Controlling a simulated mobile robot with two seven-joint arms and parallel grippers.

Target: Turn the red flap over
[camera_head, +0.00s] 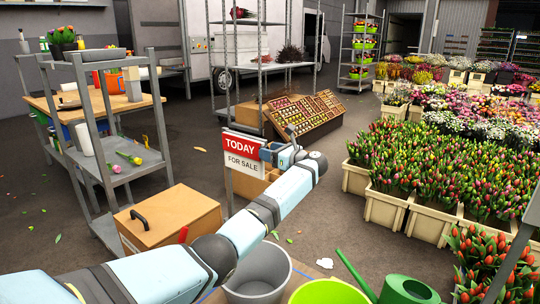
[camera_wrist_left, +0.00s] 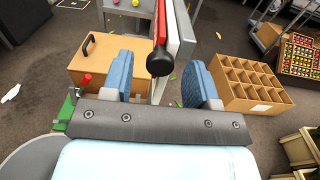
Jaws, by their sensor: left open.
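The red flap (camera_head: 240,144) reads TODAY and forms the upper part of an upright sign. The white panel (camera_head: 243,164) below it reads FOR SALE. My left gripper (camera_head: 277,149) is at the right edge of the sign, level with the flap's lower part. In the left wrist view, its two blue fingers (camera_wrist_left: 158,82) stand apart. The flap shows there edge-on as a red strip (camera_wrist_left: 161,18) beside a white board, with a black round end (camera_wrist_left: 160,62) between the fingers. Whether a finger touches the sign is unclear. My right gripper is out of view.
A wooden box with a black handle (camera_head: 168,218) stands left of the sign. A divided cardboard box (camera_wrist_left: 248,85) is on the right in the wrist view. A grey bucket (camera_head: 258,274) and green watering can (camera_head: 408,290) are in front. Tulip crates (camera_head: 384,208) fill the right.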

